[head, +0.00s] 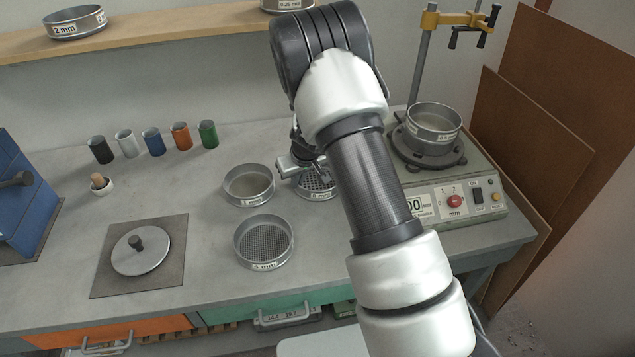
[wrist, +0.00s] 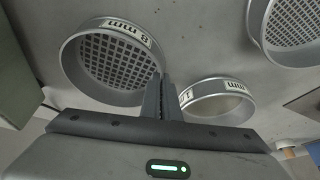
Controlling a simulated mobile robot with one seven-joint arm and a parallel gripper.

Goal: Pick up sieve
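A round metal sieve labelled 8 mm (head: 318,194) is on the bench in the head view, partly hidden by my arm. It shows large in the wrist view (wrist: 78,75), with a coarse mesh. My gripper (head: 297,168) is at its rim, on the side facing the other sieves. In the wrist view my gripper's two fingers (wrist: 163,84) are close together with the sieve's rim running in between them. I cannot tell whether the sieve is clear of the bench.
A 1 mm sieve (head: 249,185) sits close beside the gripper, and a coarser sieve (head: 263,243) lies nearer the front edge. The sieve shaker (head: 455,195) holding another sieve (head: 434,122) stands right. A steel lid (head: 140,251) lies on a mat at left. Coloured cups (head: 152,142) line the back.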

